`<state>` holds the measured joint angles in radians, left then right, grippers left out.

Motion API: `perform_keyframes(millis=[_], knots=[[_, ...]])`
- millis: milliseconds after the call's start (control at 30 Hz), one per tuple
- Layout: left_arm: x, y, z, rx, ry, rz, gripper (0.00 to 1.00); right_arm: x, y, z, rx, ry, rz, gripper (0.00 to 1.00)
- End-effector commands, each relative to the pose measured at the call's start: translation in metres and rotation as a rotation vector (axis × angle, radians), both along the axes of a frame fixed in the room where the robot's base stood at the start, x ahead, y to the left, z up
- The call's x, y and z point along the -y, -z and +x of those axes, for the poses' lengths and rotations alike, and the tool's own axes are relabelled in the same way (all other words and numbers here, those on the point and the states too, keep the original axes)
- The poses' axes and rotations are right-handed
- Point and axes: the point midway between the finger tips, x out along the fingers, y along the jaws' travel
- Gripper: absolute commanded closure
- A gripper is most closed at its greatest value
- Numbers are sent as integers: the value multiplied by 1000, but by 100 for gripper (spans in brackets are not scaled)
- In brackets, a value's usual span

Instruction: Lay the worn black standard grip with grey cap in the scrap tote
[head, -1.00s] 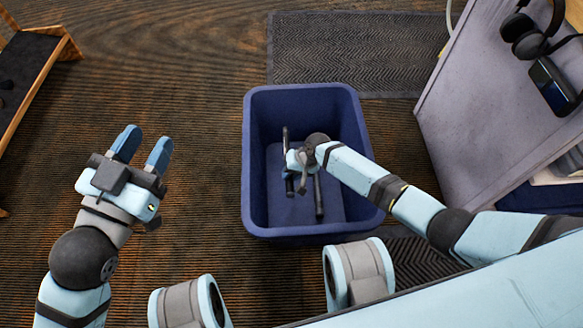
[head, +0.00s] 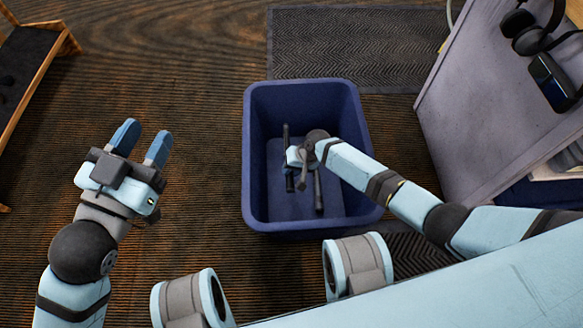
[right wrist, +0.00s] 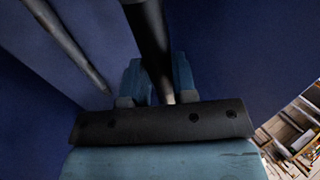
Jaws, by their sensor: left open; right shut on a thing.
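The scrap tote (head: 350,98) is a deep blue open bin on the floor in the middle of the head view. My right gripper (head: 291,160) is down inside it, shut on a dark slim grip (head: 286,133). In the right wrist view this black grip (right wrist: 147,35) runs between the two fingers (right wrist: 158,78). Its grey cap cannot be made out. A second dark grip (head: 319,190) is in the tote, to the right of the held one, and shows at left in the right wrist view (right wrist: 65,45). My left gripper (head: 139,143) is open and empty, left of the tote.
A grey cabinet or bench (head: 480,110) stands right of the tote, with headphones (head: 530,35) and a dark device (head: 552,82) on it. A ribbed mat (head: 350,40) lies behind the tote. A wood-edged bench (head: 35,60) is at far left. Floor left of the tote is clear.

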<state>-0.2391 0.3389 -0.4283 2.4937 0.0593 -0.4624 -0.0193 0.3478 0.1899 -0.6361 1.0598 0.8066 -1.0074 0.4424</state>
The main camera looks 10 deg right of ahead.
Motion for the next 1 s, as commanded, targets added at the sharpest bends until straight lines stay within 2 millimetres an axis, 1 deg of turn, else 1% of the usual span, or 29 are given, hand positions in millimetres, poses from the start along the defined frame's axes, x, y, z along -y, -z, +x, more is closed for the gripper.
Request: perform_keyframes(millis=[133,167,200,267,300,667,800,867,1000], knots=[[0,-1,0,-1,-1,-6,57,0,0,0,0,0,0,95],[1,-1,0,0,-2,-6,57,0,0,0,0,0,0,72],[1,-1,0,0,-2,-7,57,0,0,0,0,0,0,63],[1,-1,0,0,-2,-7,57,0,0,0,0,0,0,49],[1,-1,0,0,-2,-7,57,0,0,0,0,0,0,44],[0,1,0,-9,3,-7,57,0,0,0,0,0,0,44],[3,-3,-3,-80,10,-37,57,9,-24,-2,1,0,0,44],[7,3,-11,-160,5,-90,57,16,-37,-4,1,0,-1,44],[13,5,-20,-277,10,-157,57,31,-68,-7,1,0,-1,44]])
